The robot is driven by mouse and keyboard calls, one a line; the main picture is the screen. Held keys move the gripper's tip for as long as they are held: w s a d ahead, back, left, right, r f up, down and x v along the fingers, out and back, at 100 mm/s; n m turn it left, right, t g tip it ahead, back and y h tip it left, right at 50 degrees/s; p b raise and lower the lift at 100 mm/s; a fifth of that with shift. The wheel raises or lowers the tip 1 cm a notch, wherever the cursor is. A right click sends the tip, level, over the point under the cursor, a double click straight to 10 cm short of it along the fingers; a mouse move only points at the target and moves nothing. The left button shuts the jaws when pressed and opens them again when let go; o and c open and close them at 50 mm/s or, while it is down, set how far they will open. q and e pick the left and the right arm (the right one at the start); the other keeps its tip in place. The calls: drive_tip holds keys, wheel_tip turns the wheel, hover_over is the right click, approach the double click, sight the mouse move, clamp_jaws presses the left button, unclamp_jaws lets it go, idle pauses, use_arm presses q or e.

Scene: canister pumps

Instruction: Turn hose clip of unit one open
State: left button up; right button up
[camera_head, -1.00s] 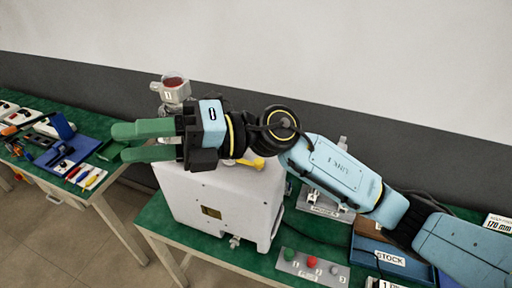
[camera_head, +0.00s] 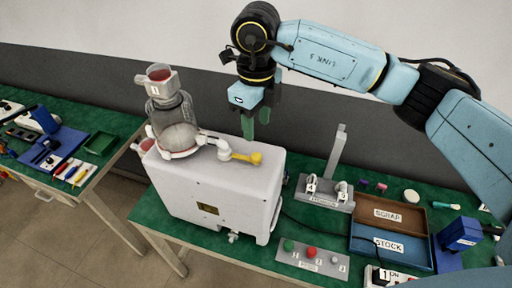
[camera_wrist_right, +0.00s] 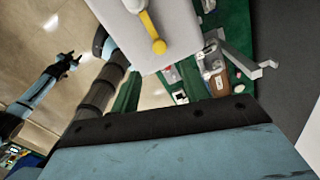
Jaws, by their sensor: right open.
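Unit one is a pale grey box (camera_head: 225,195) with a clear canister (camera_head: 174,125) and a red-filled cup marked 1 (camera_head: 157,77) on top. A white elbow fitting on its top carries a yellow lever (camera_head: 247,157), which seems to be the hose clip and lies pointing right. The lever also shows in the right wrist view (camera_wrist_right: 154,32). My right gripper (camera_head: 256,123) is open and empty, its green fingers pointing down above and behind the lever, apart from it. In the wrist view, a blue arm with a dark hand (camera_wrist_right: 66,65) stands far off at left; its jaws are unclear.
A stand with clamps (camera_head: 324,190), a SCRAP and STOCK tray (camera_head: 400,246) and a button panel (camera_head: 311,262) are on the green bench to the right. Another bench (camera_head: 100,165) with tools stands at left. The air around the lever looks clear.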

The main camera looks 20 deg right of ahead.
sight(256, 155)
wheel_tip(256, 155, down, 10)
drive_tip(key=shift+r+p, duration=0.15)
drive_tip(key=shift+p, duration=0.85)
drive_tip(key=shift+c, duration=0.3)
drive_tip(key=c, duration=0.9)
drive_tip(key=shift+n+b, duration=0.5)
drive_tip(key=shift+b, duration=0.45)
drive_tip(key=n+b, duration=1.1)
drive_tip(key=b, duration=0.2)
drive_tip(key=shift+b, duration=0.4)
drive_tip(key=n+b, duration=0.2)
drive_tip(key=n, duration=0.1)
drive_tip(key=shift+n+b, duration=0.8)
drive_tip(key=shift+n, duration=0.6)
drive_tip(key=shift+r, duration=0.1)
